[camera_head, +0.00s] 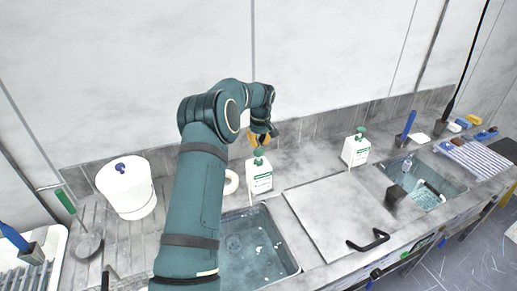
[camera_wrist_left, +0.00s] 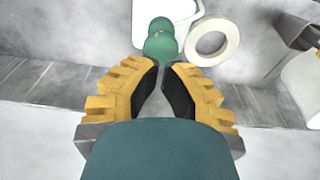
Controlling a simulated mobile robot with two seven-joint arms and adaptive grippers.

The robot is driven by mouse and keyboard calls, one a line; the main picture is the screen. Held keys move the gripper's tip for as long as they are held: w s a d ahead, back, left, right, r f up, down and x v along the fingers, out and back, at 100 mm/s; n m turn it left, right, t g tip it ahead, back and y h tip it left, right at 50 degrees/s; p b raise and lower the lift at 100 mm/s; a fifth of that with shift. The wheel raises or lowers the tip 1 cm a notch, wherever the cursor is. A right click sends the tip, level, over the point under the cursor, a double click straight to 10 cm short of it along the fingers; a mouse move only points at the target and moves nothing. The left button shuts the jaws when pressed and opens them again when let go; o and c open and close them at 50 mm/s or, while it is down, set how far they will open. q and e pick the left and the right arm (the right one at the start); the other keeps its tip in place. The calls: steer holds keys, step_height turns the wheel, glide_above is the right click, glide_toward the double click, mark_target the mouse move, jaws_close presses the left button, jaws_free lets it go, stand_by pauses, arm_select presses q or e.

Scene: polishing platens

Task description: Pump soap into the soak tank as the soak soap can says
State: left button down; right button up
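A white soap can (camera_head: 259,182) with a green label and green pump head (camera_head: 259,156) stands behind the left basin (camera_head: 247,262), which holds bluish water. A similar white pump can (camera_head: 355,152) stands farther right, near the right water-filled basin (camera_head: 424,182). The label text is too small to read, and I cannot tell which basin is the soak tank. My left gripper (camera_head: 262,137) is above the nearer can's pump. In the left wrist view its yellow fingertips (camera_wrist_left: 162,66) nearly meet, with nothing visibly held, and the green pump head (camera_wrist_left: 160,42) lies just beyond them. My right gripper is not in view.
A white bucket (camera_head: 128,190) stands at left. A white ring (camera_head: 231,183) lies beside the nearer can. A blue-handled brush (camera_head: 405,130) and striped cloth (camera_head: 478,158) are at right.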

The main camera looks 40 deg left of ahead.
mark_target(259, 151)
arm_select(q)
steer(key=shift+f+b, duration=1.2)
steer(key=shift+f, duration=1.05)
stand_by(0.4)
steer(key=shift+f, duration=0.2)
steer(key=shift+r, duration=0.1)
steer(key=shift+r+p, duration=1.45)
steer(key=shift+r, duration=0.95)
steer(key=shift+f, duration=0.25)
steer(key=shift+f+b, duration=0.3)
steer(key=shift+f, duration=0.05)
